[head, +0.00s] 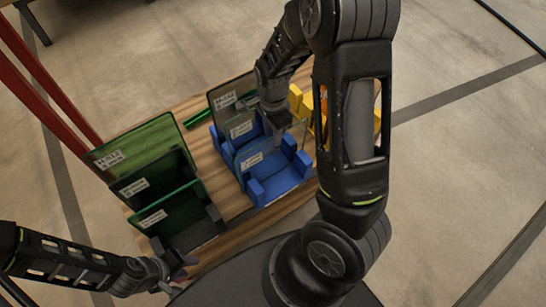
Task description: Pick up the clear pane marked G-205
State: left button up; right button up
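A blue rack (275,186) in the middle of the table holds several upright see-through panes with white labels. The front pane (262,153) looks clear, another stands behind it, and a darker-looking pane (219,97) is at the back. The labels are too small to read, so I cannot tell which is G-205. My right gripper (277,128) is over the blue rack, close to the upper edges of the panes. Its fingers are small and partly lost against the rack, and contact is unclear. My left gripper (182,268) is low at the table's front left edge, away from the panes.
A dark rack with green panes (138,142) stands on the left of the wooden table (234,199). Yellow racks (299,101) are at the right, partly hidden by my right arm. A green bar (198,117) lies behind. Red posts (42,80) rise at far left.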

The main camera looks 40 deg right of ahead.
notch_tip(320, 180, down, 5)
jog(key=shift+f, duration=0.1)
jog(key=shift+c, duration=0.4)
dwell(0.3)
grip_shut()
jog(key=shift+w, duration=0.1)
dwell(1.1)
